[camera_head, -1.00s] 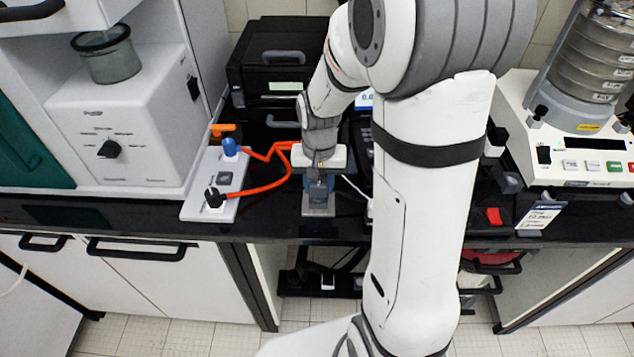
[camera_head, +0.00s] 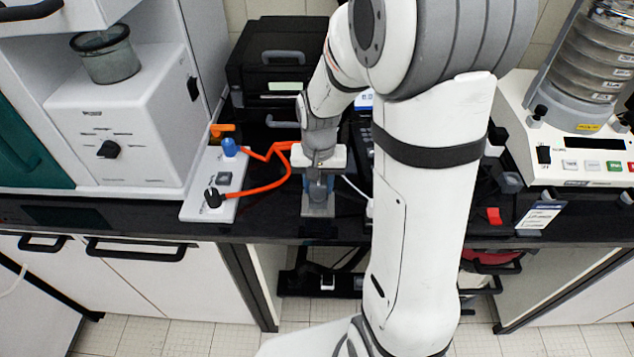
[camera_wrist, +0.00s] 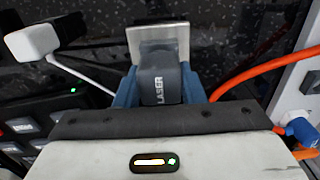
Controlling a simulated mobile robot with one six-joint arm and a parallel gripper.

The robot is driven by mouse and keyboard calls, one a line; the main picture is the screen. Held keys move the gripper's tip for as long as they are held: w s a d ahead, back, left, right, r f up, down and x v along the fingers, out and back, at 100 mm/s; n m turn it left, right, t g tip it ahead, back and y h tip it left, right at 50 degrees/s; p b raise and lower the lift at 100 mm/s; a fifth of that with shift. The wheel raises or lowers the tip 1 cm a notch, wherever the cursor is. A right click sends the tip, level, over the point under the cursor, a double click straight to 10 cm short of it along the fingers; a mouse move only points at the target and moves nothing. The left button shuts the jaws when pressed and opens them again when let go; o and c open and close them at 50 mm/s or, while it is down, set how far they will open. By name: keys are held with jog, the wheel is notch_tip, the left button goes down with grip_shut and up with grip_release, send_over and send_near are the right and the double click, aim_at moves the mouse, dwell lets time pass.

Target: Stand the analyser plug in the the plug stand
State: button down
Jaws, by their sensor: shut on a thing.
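My gripper (camera_head: 318,180) is over the front of the black bench, pointing down.
A white socket strip (camera_head: 212,185) with a blue plug (camera_head: 229,147) and a black plug (camera_head: 212,197) lies to the left. An orange cable (camera_head: 262,187) loops from it towards my gripper. A black printer-like box (camera_head: 283,72) stands behind. The sieve shaker (camera_head: 590,150) stands at right.

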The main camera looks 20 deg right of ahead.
jog(key=shift+f+b, duration=0.45)
jog(key=shift+f, duration=0.1)
jog(key=c, duration=0.9)
grip_release()
jog(key=shift+o, duration=0.2)
notch_tip(320, 180, up, 8)
jog(key=shift+f, duration=0.1)
jog(key=s+r+n+t, duration=0.1)
jog(key=s+r, duration=0.1)
jog(key=s, duration=0.5)
jog(key=s+r+n+t, duration=0.2)
jog(key=s+r, duration=0.1)
jog(key=s, duration=0.4)
jog(key=shift+r+n, duration=0.3)
jog(key=shift+r, duration=0.05)
